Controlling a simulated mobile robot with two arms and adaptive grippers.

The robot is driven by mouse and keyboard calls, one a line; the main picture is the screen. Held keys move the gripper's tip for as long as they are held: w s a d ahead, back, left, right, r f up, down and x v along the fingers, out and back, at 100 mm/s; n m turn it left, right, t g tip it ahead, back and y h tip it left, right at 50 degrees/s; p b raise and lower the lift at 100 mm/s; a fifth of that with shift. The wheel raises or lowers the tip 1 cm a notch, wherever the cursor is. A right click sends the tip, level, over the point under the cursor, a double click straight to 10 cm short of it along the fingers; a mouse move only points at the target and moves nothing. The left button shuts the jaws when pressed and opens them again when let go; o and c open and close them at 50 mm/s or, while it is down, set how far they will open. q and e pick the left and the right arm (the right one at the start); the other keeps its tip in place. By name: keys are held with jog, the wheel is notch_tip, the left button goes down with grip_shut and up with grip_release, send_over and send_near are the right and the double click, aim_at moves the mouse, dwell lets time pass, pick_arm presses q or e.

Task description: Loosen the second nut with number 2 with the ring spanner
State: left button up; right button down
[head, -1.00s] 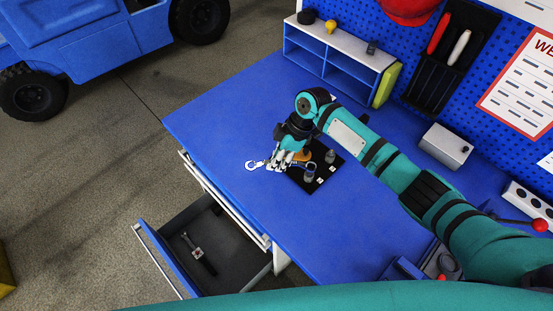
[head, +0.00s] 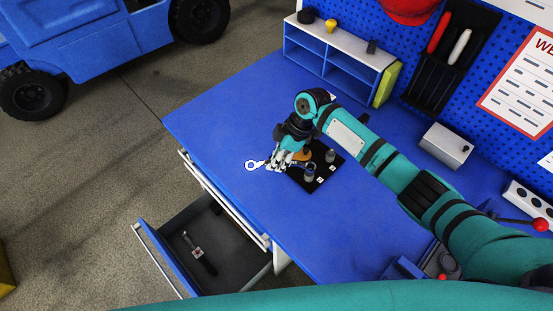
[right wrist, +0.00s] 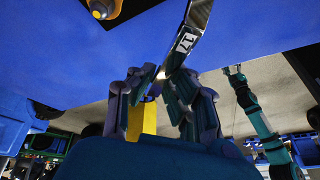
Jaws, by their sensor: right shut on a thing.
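My right gripper (head: 284,158) is shut on the ring spanner (head: 253,165) above the blue bench. One spanner end, a shiny ring, sticks out to the left in the head view. In the right wrist view the spanner (right wrist: 192,30) runs up from between the fingers (right wrist: 160,82) and bears a label "17". A black fixture plate (head: 322,167) lies just right of the gripper, with grey posts (head: 309,173) and small white labels too small to read. The spanner's other end is beside the posts; whether it sits on a nut is unclear. A teal arm, seemingly my left, shows in the right wrist view.
The blue bench top (head: 225,130) is clear to the left. A shelf unit (head: 325,58) stands at the back and a grey box (head: 446,146) at the right. An open drawer (head: 167,262) holding a tool (head: 197,252) juts out at the front.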

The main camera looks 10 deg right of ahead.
jog(key=shift+f+b, duration=0.85)
jog(key=shift+f, duration=0.5)
dwell(0.6)
jog(key=shift+s, duration=0.1)
jog(key=shift+s+n, duration=0.15)
jog(key=shift+n, duration=0.15)
jog(key=shift+s+n+g+b, duration=0.4)
jog(key=shift+s+n+g, duration=0.35)
jog(key=shift+n, duration=0.15)
jog(key=shift+s+d+n+g+h, duration=0.1)
jog(key=shift+s+n+g+h, duration=0.4)
jog(key=shift+s+n, duration=0.7)
jog(key=shift+w, duration=0.1)
